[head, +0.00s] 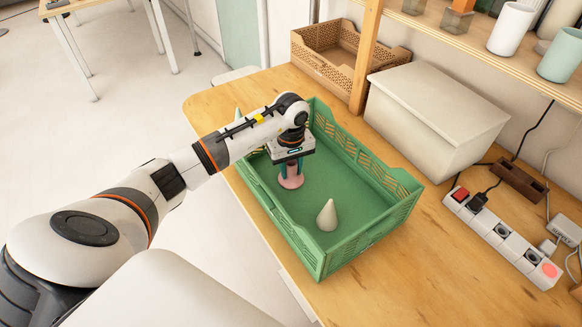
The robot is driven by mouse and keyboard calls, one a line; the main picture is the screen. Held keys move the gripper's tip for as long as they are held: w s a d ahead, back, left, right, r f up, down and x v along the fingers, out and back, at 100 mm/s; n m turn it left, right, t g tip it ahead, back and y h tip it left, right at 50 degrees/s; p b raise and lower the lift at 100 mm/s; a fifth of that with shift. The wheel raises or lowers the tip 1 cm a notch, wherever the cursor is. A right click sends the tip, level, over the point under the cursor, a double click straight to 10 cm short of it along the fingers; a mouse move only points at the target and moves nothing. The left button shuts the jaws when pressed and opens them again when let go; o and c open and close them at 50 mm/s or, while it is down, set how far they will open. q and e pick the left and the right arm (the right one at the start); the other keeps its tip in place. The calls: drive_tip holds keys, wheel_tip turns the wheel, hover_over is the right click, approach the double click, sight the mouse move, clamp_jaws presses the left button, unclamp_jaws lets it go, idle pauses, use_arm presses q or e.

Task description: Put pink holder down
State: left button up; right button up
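My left gripper (291,171) reaches in from the left and points down into the green crate (366,239). Its fingers are on both sides of the pink holder (291,182) and look closed on it. The holder is upright, with its wide pink base showing below the fingertips; its upper part is partly hidden by the gripper. It is at or very near the crate floor; I cannot tell whether it touches. My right gripper is not in view.
A pale cone (327,215) stands in the crate, nearer the front. A white box (436,115) and a brown basket (328,50) are behind the crate. A power strip (502,236) lies at the right. The crate floor between holder and far wall is clear.

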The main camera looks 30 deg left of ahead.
use_arm(q)
drive_tip(key=o, duration=0.4)
drive_tip(key=shift+r+p, duration=0.3)
wheel_tip(320, 180, up, 12)
drive_tip(key=shift+f+b, duration=0.1)
drive_tip(key=shift+b, duration=1)
